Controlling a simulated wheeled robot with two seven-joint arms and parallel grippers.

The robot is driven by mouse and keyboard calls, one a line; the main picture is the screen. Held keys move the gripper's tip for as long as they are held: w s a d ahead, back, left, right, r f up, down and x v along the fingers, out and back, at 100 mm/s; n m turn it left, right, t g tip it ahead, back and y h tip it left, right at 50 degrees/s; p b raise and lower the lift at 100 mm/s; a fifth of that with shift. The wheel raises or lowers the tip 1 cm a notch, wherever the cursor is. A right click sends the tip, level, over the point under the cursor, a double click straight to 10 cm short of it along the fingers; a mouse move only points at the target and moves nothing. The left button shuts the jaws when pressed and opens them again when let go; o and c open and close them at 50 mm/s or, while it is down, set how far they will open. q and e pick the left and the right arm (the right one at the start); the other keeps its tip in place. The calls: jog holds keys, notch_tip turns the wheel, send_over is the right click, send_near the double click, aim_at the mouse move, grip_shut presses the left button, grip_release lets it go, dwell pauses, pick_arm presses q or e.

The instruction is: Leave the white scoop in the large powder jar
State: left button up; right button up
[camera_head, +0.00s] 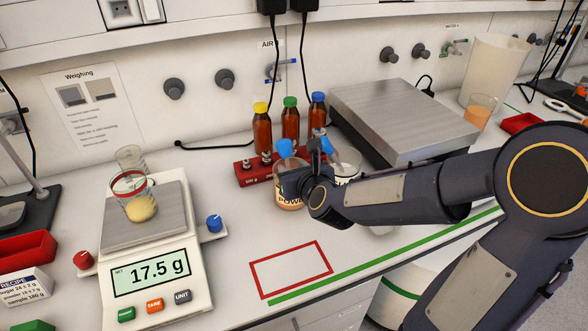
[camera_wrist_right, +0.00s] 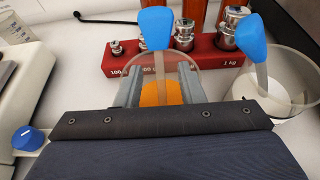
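A powder jar (camera_head: 290,202) with orange contents and a partly hidden label stands behind my right gripper. In the right wrist view, a scoop with a blue handle (camera_wrist_right: 157,28) and pale shaft stands in this jar (camera_wrist_right: 162,93). My right gripper (camera_wrist_right: 160,82) is open, its fingers apart on either side of the scoop's shaft; I see no contact with it. In the head view the gripper (camera_head: 308,168) partly hides the jar. A second jar (camera_wrist_right: 285,98) with white contents stands to the right, with another blue-handled scoop (camera_wrist_right: 252,40) leaning in it. My left gripper is out of view.
A red weight block (camera_wrist_right: 120,63) and several brown bottles (camera_head: 290,122) stand behind the jars. A balance (camera_head: 155,265) reading 17.5 g holds a beaker (camera_head: 140,205) of yellow powder at left. A steel-topped device (camera_head: 400,110) is at right. The red-outlined area (camera_head: 290,268) is bare.

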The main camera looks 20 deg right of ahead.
jog(key=shift+s+f, duration=0.1)
jog(key=v, duration=0.7)
jog(key=shift+s+r, duration=0.25)
jog(key=shift+s, duration=0.05)
jog(key=shift+r, duration=0.1)
jog(key=s+r+p, duration=0.4)
jog(key=p, duration=0.1)
jog(key=shift+s+a+r, duration=0.2)
jog(key=shift+s+r, duration=0.1)
jog(key=shift+r, duration=0.1)
notch_tip(320, 180, up, 6)
jog(key=p, duration=0.5)
jog(key=shift+f, duration=0.1)
